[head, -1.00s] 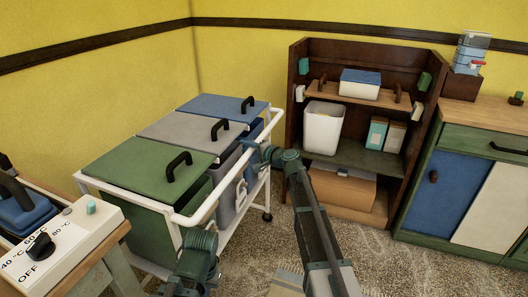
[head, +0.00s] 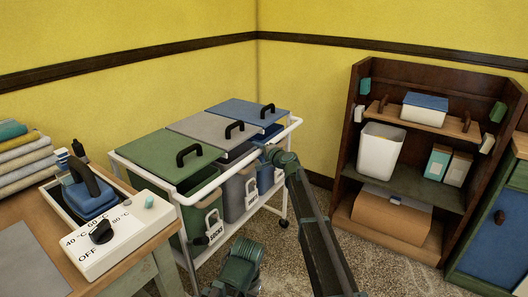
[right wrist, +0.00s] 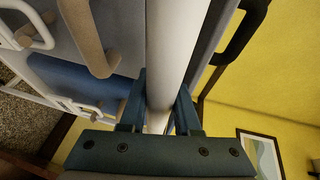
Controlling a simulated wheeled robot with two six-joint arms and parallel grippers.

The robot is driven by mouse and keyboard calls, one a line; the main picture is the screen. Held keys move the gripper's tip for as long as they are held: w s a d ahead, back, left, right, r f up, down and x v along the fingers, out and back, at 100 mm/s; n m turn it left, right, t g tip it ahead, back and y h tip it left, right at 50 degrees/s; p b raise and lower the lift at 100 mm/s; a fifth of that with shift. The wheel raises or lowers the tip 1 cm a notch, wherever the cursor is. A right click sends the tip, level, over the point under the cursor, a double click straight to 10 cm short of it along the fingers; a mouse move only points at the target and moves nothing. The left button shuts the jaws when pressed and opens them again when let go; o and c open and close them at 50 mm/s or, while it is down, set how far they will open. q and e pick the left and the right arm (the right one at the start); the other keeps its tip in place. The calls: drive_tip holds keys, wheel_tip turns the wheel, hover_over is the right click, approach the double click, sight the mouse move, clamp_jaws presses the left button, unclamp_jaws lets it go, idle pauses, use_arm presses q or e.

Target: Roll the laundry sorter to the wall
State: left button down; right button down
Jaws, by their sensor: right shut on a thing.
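The laundry sorter (head: 207,205) is a white-framed cart with a green, a grey and a blue lid, each with a black handle. It stands upright left of centre in the head view, near the yellow walls' corner. Bins with white tags hang below the lids. My right gripper (head: 273,153) is shut on the sorter's white rail at its right side. The right wrist view shows the rail (right wrist: 165,45) between the two fingers (right wrist: 158,115). The sorter's left side and most of its casters are hidden.
A brown shelf unit (head: 352,205) with a white bin (head: 380,150) stands to the right, with a gap between it and the sorter. A wooden table (head: 100,280) with a dial panel (head: 120,235) and folded towels (head: 22,155) is at the near left. Speckled floor shows at centre.

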drive_tip(key=shift+w+a, duration=0.15)
drive_tip(key=shift+a, duration=0.05)
drive_tip(key=c, duration=0.6)
unclamp_jaws()
drive_tip(key=shift+a, duration=0.1)
drive_tip(key=p+v, duration=0.2)
drive_tip(key=v, duration=1.2)
